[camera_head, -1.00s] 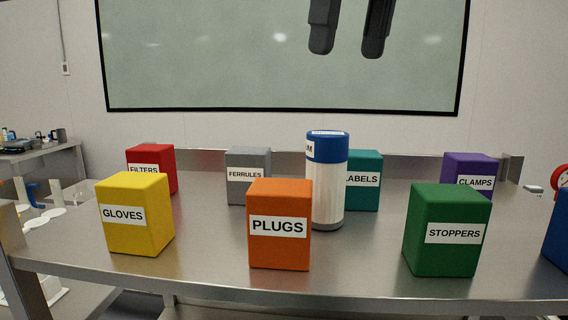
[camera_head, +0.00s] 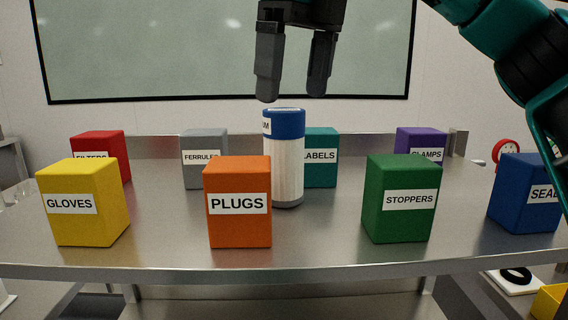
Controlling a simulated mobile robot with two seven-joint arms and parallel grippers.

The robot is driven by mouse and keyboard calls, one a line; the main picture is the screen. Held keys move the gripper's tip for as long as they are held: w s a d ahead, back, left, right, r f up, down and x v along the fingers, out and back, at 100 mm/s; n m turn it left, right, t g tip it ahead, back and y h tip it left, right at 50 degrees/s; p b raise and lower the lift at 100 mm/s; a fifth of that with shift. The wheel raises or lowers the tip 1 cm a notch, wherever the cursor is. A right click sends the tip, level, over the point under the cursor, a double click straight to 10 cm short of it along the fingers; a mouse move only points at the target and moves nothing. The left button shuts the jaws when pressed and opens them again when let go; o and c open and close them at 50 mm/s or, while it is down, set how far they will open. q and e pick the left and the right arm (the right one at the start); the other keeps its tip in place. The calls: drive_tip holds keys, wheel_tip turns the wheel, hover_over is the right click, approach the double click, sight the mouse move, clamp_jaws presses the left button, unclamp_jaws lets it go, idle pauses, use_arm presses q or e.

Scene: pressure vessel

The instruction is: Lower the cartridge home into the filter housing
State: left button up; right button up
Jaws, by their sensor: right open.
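The cartridge (camera_head: 288,172) stands upright on the steel table behind the orange PLUGS box. It is a white pleated cylinder with a blue top cap and a grey base; its lower left is partly hidden by that box. My right gripper (camera_head: 292,98) hangs just above the blue cap, fingers pointing down, open and empty. In the picture its fingertips are slightly above the cap and apart from it. The filter housing is not recognisable in this view. My left gripper is not in view.
Boxes stand around the cartridge: PLUGS (camera_head: 239,202) in front, GLOVES (camera_head: 82,202) left, STOPPERS (camera_head: 400,198) right, SEAL (camera_head: 528,193) far right. FILTERS (camera_head: 99,153), FERRULES (camera_head: 204,157), LABELS (camera_head: 320,157) and CLAMPS (camera_head: 421,146) stand behind. The table (camera_head: 330,245) is bare between them.

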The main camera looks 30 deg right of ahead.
sight(285, 110)
drive_tip(key=shift+w+a+f, duration=0.15)
drive_tip(key=shift+a+f, duration=0.05)
drive_tip(key=shift+f, duration=0.6)
drive_tip(key=shift+w+a+f, duration=0.15)
drive_tip(key=shift+f, duration=0.6)
drive_tip(key=shift+w+a+f, duration=0.15)
drive_tip(key=shift+a+f, duration=0.05)
drive_tip(key=shift+f, duration=0.6)
drive_tip(key=shift+c, duration=0.4)
clamp_jaws()
